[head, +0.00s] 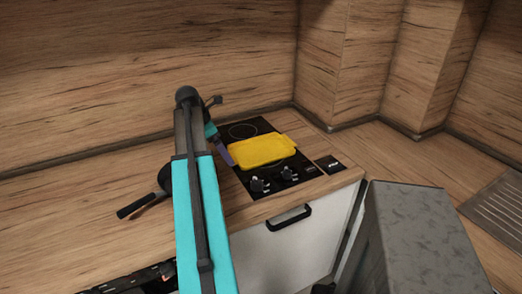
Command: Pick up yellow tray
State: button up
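The yellow tray (262,151) lies flat on the black hob (240,175), over its middle and right part, with a small tab at each end. My arm reaches up the middle of the head view and bends over the counter. My gripper (228,157) is just left of the tray's left end, pointing down. Only a purple finger part shows; the rest is hidden by my arm, so its opening cannot be told. I cannot tell whether it touches the tray. The tray appears not to be held.
A dark pan (164,179) with a black handle (138,206) sits left of the hob, partly behind my arm. Hob knobs (260,184) stand in front of the tray. A wooden splashback (120,80) rises behind. A grey block (420,235) stands at the right front; a metal drainer (500,208) lies far right.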

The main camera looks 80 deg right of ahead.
jog(key=shift+x, duration=1.7)
jog(key=shift+d, duration=0.1)
jog(key=c, duration=1.3)
